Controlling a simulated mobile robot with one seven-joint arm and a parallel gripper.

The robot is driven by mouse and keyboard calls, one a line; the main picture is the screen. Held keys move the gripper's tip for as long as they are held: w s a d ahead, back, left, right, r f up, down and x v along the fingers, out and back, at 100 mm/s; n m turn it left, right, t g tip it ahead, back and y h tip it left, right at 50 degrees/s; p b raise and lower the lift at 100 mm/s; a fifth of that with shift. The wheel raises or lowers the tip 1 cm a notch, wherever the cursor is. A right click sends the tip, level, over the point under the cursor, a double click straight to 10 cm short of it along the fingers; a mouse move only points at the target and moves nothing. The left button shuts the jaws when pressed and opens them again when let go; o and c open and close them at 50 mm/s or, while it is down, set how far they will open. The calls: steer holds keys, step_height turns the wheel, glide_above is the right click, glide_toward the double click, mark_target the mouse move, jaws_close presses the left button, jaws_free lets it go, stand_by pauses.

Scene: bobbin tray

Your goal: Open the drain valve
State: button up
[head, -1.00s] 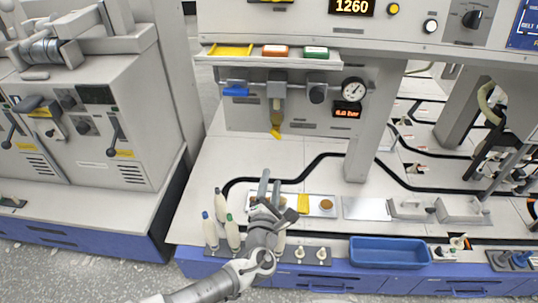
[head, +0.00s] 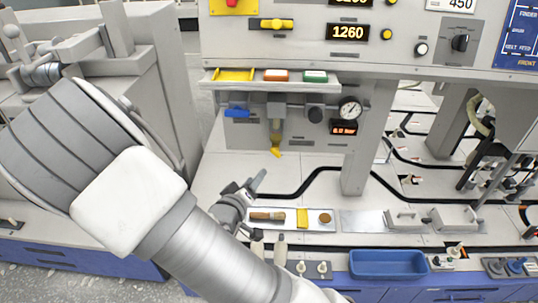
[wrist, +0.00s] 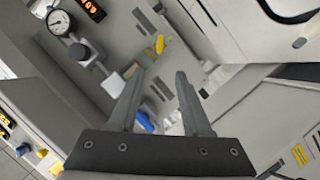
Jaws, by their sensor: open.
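A yellow lever (head: 276,152) hangs below the tan filter bowl (head: 276,132) on the back panel; it looks like the drain valve. It points down and slightly right. The same lever seems to show in the wrist view (wrist: 160,44), beyond my fingertips. A blue handle (head: 236,112) lies level, left of the bowl; it also shows partly behind my fingers in the wrist view (wrist: 144,122). My gripper (head: 256,183) is open and empty. In the head view it shows below and left of the yellow lever, apart from it.
A round gauge (head: 349,110) and a red-digit display (head: 343,128) sit right of the valves. A shelf (head: 300,87) with coloured blocks juts out above. A tray (head: 345,219) with small items lies on the bench below.

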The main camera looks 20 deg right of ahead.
mark_target(275, 154)
steer(key=b+x, duration=0.4)
steer(key=x, duration=1.3)
steer(key=shift+f, duration=0.1)
jaws_close()
